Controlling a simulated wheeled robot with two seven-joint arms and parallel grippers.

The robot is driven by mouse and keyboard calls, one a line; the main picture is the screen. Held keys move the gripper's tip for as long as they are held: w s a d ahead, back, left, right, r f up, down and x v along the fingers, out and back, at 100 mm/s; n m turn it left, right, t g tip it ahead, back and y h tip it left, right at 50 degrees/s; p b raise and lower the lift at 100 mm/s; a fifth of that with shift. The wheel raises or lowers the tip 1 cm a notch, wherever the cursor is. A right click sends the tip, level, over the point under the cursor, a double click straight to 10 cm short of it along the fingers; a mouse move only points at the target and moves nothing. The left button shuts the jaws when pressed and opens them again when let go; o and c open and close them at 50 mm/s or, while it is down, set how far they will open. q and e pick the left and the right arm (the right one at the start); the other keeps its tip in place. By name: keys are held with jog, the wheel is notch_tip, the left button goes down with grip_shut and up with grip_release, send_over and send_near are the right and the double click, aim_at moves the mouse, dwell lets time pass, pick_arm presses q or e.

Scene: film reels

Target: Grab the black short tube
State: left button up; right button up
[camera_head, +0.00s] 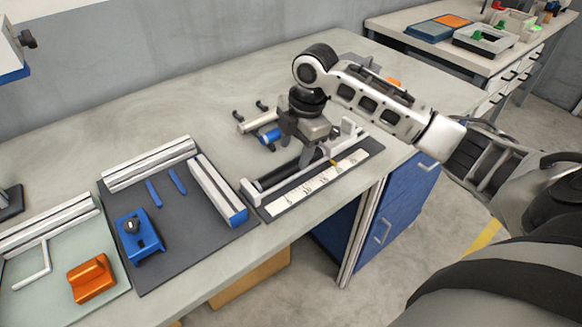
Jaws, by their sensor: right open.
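A black tube (276,178) lies lengthwise in a pale holder (250,193) beside a white ruler strip (300,193) on the workbench. Its right part is hidden behind my right gripper. My right gripper (297,156) points down over the holder, its fingers open at the tube's middle. I cannot tell whether the fingers touch the tube. My left gripper is out of view.
A blue cylindrical part (270,136) lies just behind the gripper. A dark mat (185,249) with a blue block (139,233) and metal rails lies to the left. An orange block (91,279) sits further left. The bench behind is mostly clear.

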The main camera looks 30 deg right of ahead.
aim_at(292, 165)
jog(key=f, duration=0.5)
jog(key=shift+w+a+p, duration=0.15)
jog(key=shift+w+p, duration=0.25)
grip_shut()
